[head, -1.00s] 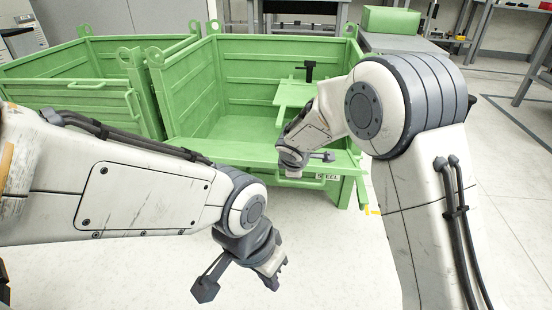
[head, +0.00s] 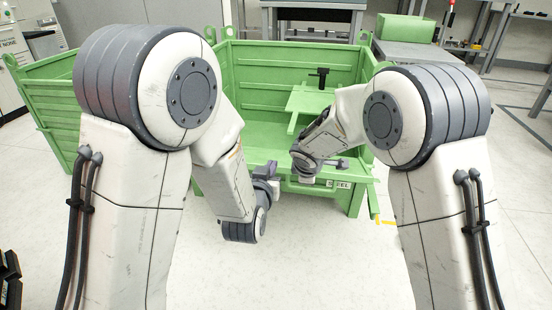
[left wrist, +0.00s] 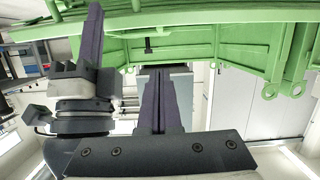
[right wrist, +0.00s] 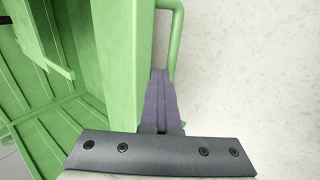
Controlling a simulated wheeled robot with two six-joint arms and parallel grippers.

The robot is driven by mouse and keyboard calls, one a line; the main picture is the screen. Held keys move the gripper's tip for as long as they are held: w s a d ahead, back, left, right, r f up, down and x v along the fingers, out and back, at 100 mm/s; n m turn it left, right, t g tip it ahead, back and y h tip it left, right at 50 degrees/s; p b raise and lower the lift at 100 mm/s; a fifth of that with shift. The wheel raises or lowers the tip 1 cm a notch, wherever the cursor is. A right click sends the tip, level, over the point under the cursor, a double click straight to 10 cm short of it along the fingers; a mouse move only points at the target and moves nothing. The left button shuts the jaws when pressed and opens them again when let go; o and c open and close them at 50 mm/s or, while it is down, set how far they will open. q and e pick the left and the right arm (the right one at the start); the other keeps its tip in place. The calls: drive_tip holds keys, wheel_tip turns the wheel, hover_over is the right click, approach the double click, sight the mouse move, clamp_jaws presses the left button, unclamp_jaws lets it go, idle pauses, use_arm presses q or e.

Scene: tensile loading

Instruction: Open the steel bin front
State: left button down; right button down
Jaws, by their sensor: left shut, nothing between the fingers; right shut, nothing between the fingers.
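The green steel bin (head: 290,62) stands ahead, its inside in view above a low front. The bin front (head: 362,176) carries a label and a handle loop; my arms cover part of it, so I cannot tell its exact tilt. My left gripper (head: 267,170) is shut and empty at the left part of the front; its fingers (left wrist: 158,100) are below the green metal in the left wrist view. My right gripper (head: 338,164) is shut and empty at the front's right part. In the right wrist view its fingers (right wrist: 160,98) lie beside the front panel (right wrist: 124,60) and the handle loop (right wrist: 177,42).
A green plate (head: 312,101) with a black T-shaped piece (head: 318,76) shows in the bin. A grey table (head: 412,52) with a green box (head: 405,28) stands behind right. The floor (head: 300,255) in front is clear.

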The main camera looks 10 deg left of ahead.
use_arm(q)
drive_tip(key=t, duration=0.1)
hover_over(264, 164)
drive_tip(key=d, duration=0.4)
drive_tip(key=f, duration=0.1)
drive_tip(key=s+f, duration=0.1)
drive_tip(key=f, duration=0.1)
drive_tip(key=shift+s+a, duration=0.1)
drive_tip(key=shift+s, duration=0.2)
drive_tip(key=shift+s+f, duration=0.15)
drive_tip(key=shift+f, duration=0.2)
use_arm(e)
drive_tip(key=shift+w+r, duration=0.15)
use_arm(q)
drive_tip(key=shift+s+f, duration=0.4)
drive_tip(key=shift+f, duration=0.3)
use_arm(e)
drive_tip(key=c, duration=1.5)
unclamp_jaws()
